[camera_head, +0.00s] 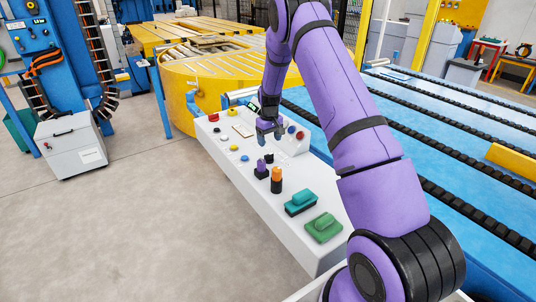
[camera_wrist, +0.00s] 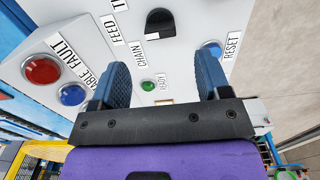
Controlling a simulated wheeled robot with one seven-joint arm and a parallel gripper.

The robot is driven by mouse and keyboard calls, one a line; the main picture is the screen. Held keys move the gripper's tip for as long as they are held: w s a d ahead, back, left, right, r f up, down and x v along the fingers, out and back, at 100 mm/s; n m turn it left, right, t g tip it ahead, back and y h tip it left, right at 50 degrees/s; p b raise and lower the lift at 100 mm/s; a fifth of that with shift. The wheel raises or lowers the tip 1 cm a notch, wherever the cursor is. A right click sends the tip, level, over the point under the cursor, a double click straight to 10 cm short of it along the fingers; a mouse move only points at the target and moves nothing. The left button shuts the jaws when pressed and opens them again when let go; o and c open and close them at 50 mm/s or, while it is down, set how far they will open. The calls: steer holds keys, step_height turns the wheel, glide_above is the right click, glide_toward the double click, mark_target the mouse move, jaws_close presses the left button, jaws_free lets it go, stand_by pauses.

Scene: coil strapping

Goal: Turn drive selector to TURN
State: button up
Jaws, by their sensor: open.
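The drive selector appears to be the black knob (camera_wrist: 160,22) at the top of the wrist view, on a pale panel. Labels reading FEED (camera_wrist: 113,30) and CHAIN (camera_wrist: 137,54) lie to its left, and another label is cut off at the top edge. A small white mark shows at the knob's lower left side. My gripper (camera_wrist: 162,70) is open and empty, its two blue fingers apart, with the knob beyond their tips and not between them. In the head view my gripper (camera_head: 269,134) hangs over the white control console (camera_head: 222,160); I cannot single out the selector there.
A green READY light (camera_wrist: 148,86), a blue RESET button (camera_wrist: 211,49), a red button (camera_wrist: 42,69) and another blue button (camera_wrist: 72,94) surround the fingers. An orange-topped post (camera_head: 277,176) and teal (camera_head: 300,200) and green (camera_head: 323,226) blocks stand nearer on the console.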

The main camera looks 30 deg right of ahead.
mark_target(269, 155)
step_height(269, 155, down, 8)
steer(key=shift+r, duration=0.2)
steer(key=c, duration=0.9)
